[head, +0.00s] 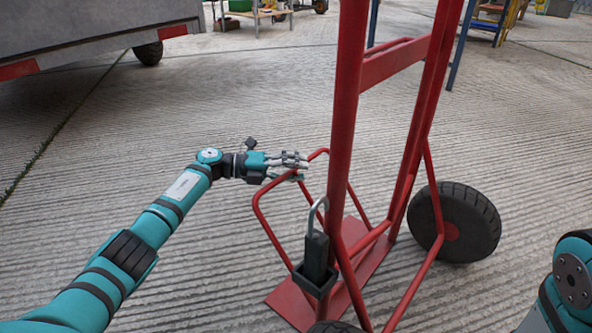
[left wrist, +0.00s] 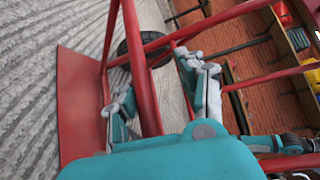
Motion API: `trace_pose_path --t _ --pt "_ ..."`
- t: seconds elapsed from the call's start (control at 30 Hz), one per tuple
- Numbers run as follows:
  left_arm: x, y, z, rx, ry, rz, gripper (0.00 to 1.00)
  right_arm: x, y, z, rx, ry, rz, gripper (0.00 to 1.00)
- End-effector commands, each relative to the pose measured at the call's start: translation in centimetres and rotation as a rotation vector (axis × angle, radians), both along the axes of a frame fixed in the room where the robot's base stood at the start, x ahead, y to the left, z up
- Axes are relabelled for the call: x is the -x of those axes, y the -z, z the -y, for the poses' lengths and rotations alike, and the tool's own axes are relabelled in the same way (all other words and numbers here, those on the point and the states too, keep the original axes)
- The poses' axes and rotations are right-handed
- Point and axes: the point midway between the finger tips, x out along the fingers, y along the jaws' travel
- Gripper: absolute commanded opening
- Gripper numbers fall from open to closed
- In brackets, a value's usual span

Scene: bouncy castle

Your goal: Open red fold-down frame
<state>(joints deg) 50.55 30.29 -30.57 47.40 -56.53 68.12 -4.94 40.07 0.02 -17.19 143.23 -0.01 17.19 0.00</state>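A red hand truck (head: 345,110) stands upright in the head view. Its red fold-down frame (head: 262,214), a bent tube loop, sticks out to the left, low above the toe plate (head: 292,303). My left gripper (head: 298,164) is at the loop's upper outer corner. In the left wrist view, a red tube (left wrist: 143,85) runs between the spread fingers of my left gripper (left wrist: 155,82), with a gap on the right finger's side. Contact with the left finger is unclear. My right forearm shows at the right edge of the head view; its gripper is out of view.
A black wheel (head: 470,222) is on the truck's right side. A dark holder with a metal hook (head: 317,250) is fixed near the fold-down frame. A grey trailer (head: 85,25) stands at the upper left. The ribbed concrete floor (head: 200,100) is clear left of the truck.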

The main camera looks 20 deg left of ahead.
Motion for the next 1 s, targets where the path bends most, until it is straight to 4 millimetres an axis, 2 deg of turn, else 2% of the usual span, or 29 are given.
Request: trace_pose_path --t 0.17,0.27,0.7,0.83,1.0 --pt "0.1 -0.1 0.0 0.001 0.001 0.001 0.38 0.0 -0.1 0.1 -0.003 -0.002 0.001 0.40" --pt "0.3 -0.1 -0.8 0.000 -0.001 0.001 0.38 0.0 0.0 0.0 -0.003 -0.001 0.000 0.40" --pt "3.7 -1.6 -8.9 0.001 -0.005 0.005 0.38 0.0 0.0 0.0 0.000 0.000 0.001 0.40" --pt "4.3 -1.6 -10.4 0.000 -0.004 0.002 0.38 0.0 0.0 0.0 0.000 0.000 0.001 0.40" --pt "4.7 -1.7 -11.0 0.002 -0.002 0.001 0.38 0.0 0.0 0.0 0.000 0.000 0.001 0.40"
